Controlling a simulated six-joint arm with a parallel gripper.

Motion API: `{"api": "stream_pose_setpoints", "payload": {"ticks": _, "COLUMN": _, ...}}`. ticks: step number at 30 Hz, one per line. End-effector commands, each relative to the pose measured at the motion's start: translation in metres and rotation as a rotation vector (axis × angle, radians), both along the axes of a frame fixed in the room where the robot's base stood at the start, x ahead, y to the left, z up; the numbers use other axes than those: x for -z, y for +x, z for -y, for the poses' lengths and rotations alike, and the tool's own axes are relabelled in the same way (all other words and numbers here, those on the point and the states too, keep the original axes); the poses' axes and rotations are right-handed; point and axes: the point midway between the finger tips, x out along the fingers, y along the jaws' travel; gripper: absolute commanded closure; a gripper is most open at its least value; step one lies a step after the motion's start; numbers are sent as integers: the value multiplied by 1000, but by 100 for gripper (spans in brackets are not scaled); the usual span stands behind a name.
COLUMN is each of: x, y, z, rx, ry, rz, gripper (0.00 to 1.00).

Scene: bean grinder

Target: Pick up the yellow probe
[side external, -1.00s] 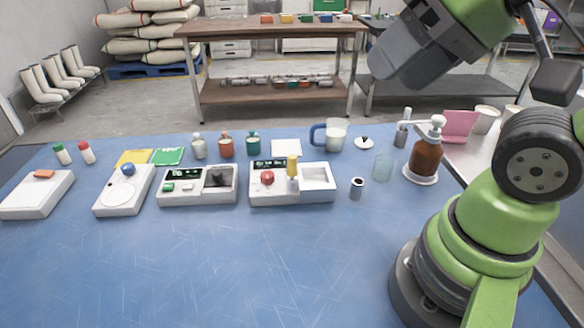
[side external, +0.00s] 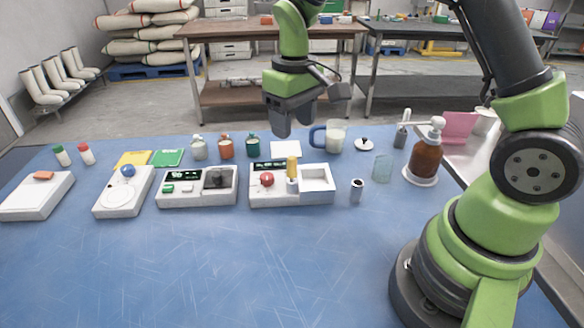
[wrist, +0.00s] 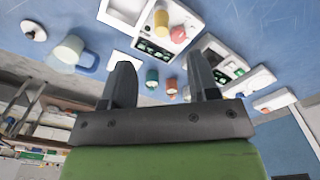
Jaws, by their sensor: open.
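The yellow probe (side external: 292,168) stands upright in a white device (side external: 262,197), beside a red ball-shaped knob (side external: 267,179). The device has a dark display at the back and a recessed tray on its right. The probe also shows in the wrist view (wrist: 161,20), near the top. My gripper (side external: 292,124) is open and empty, above and behind the device in the side view. In the wrist view its two fingers (wrist: 164,82) point towards the device, with nothing between them but small bottles seen farther off.
Other white devices (side external: 125,205) line the blue table to the left. Small bottles (side external: 226,147) and a blue-handled jug (side external: 336,136) stand behind. A small cylinder (side external: 357,190), a clear glass (side external: 383,168) and a brown pump bottle (side external: 425,160) stand right. The front table is clear.

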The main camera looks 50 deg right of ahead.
Motion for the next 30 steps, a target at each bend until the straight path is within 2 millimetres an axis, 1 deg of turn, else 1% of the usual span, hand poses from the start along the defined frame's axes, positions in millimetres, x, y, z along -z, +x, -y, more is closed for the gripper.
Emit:
{"api": "stream_pose_setpoints", "payload": {"ticks": 9, "x": 45, "y": 1, "z": 1, "rx": -6, "ry": -1, "rz": -15, "gripper": 45}}
{"api": "stream_pose_setpoints", "payload": {"ticks": 14, "x": 57, "y": 1, "z": 0, "rx": -6, "ry": -2, "rz": -13, "gripper": 45}}
{"api": "stream_pose_setpoints", "payload": {"ticks": 22, "x": 96, "y": 1, "z": -2, "rx": -6, "ry": -1, "rz": -15, "gripper": 45}}
{"api": "stream_pose_setpoints", "payload": {"ticks": 25, "x": 103, "y": 1, "z": -2, "rx": -5, "ry": -2, "rz": -12, "gripper": 45}}
{"api": "stream_pose_setpoints", "payload": {"ticks": 30, "x": 104, "y": 2, "z": -2, "rx": -4, "ry": -2, "rz": -10, "gripper": 45}}
